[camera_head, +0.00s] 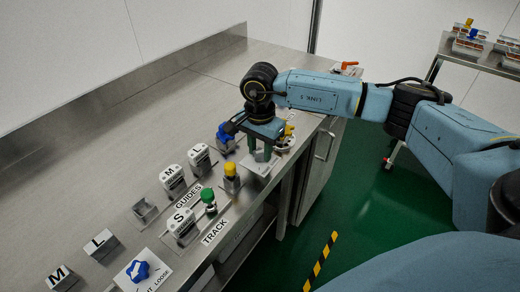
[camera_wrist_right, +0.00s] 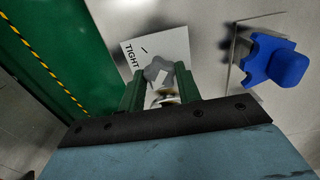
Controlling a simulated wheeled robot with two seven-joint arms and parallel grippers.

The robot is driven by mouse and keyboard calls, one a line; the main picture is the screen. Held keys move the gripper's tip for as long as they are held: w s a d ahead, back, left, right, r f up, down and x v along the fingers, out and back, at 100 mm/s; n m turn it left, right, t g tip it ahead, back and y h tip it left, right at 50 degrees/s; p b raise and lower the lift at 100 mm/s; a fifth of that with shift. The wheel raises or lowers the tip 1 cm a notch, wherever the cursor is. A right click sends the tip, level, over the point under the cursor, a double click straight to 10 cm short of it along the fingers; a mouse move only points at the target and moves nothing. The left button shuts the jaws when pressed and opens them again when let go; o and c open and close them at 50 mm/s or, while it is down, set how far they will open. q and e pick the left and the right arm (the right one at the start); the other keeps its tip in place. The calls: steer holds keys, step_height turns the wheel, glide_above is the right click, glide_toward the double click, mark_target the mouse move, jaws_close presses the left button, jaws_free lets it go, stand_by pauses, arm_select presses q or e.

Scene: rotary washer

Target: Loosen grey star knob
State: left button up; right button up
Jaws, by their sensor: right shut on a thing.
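The grey star knob (camera_wrist_right: 157,70) sits on a white plate (camera_wrist_right: 163,47) marked TIGHT in the right wrist view. My right gripper (camera_wrist_right: 160,90) has its two green fingers on either side of the knob and is shut on it. In the head view the right gripper (camera_head: 259,152) points down over the same white plate (camera_head: 261,169) near the bench's front edge. The knob is mostly hidden there by the fingers. My left gripper is not in view.
A blue part (camera_wrist_right: 275,60) stands beside the plate. On the steel bench (camera_head: 150,128) are a yellow-topped knob (camera_head: 231,170), a green knob (camera_head: 208,196), a blue star knob (camera_head: 138,270) and several lettered blocks. A yellow part (camera_head: 289,129) stands just beyond the gripper. The back of the bench is clear.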

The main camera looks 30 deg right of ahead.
mark_target(260, 153)
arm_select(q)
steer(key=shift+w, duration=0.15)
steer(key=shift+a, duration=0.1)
arm_select(e)
steer(key=o, duration=1)
steer(key=shift+c, duration=0.2)
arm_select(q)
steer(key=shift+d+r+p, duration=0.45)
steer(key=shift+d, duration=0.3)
arm_select(e)
step_height(260, 153, up, 14)
steer(key=shift+f, duration=0.25)
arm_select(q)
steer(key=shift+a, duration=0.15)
arm_select(e)
steer(key=shift+f, duration=0.1)
